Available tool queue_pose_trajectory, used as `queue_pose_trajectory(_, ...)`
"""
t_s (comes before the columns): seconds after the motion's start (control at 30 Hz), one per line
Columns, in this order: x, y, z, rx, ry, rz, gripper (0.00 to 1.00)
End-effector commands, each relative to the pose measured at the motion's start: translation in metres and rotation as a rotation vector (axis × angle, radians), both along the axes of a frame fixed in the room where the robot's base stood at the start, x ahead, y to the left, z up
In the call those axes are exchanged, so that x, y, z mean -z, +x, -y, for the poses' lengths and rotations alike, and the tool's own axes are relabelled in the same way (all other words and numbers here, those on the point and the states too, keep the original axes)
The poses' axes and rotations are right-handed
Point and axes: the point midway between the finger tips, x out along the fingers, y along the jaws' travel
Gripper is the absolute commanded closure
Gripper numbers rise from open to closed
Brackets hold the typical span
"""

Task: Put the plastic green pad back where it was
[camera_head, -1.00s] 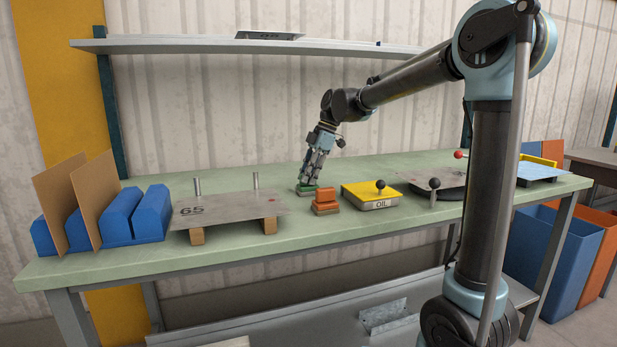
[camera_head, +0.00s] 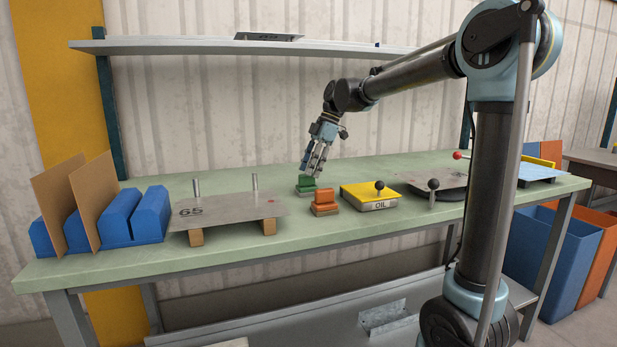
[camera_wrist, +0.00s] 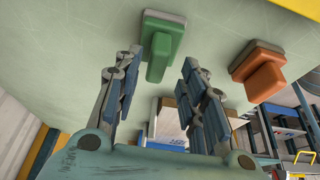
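The green pad (camera_head: 305,183) stands on the green workbench, behind and slightly left of an orange pad of the same shape. My gripper (camera_head: 315,170) is just above the green pad in the head view, its fingers pointing down. In the wrist view the green pad (camera_wrist: 163,42) lies beyond the fingertips, and my gripper (camera_wrist: 155,60) has its two fingers spread apart with nothing held between them. The green pad looks upright, with its grey base on the bench.
The orange pad (camera_head: 325,202) is close in front, also in the wrist view (camera_wrist: 262,72). The yellow-topped OIL box (camera_head: 368,195) is to its right. A metal sheet (camera_head: 215,210) on wooden blocks with two pins is to the left. The workbench (camera_head: 330,232) is clear along its front edge.

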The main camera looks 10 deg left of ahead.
Motion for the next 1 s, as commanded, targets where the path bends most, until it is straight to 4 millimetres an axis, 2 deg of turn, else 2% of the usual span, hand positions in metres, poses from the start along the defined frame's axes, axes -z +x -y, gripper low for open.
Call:
queue_pose_trajectory(0.2,-0.04,0.009,0.014,0.0,0.0,0.0,0.62)
queue_pose_trajectory(0.43,-0.07,0.016,0.024,0.0,0.0,0.001,0.62)
queue_pose_trajectory(0.63,-0.08,0.017,0.027,-0.001,0.0,0.0,0.62)
queue_pose_trajectory(1.0,-0.081,0.017,0.027,-0.001,0.0,0.0,0.62)
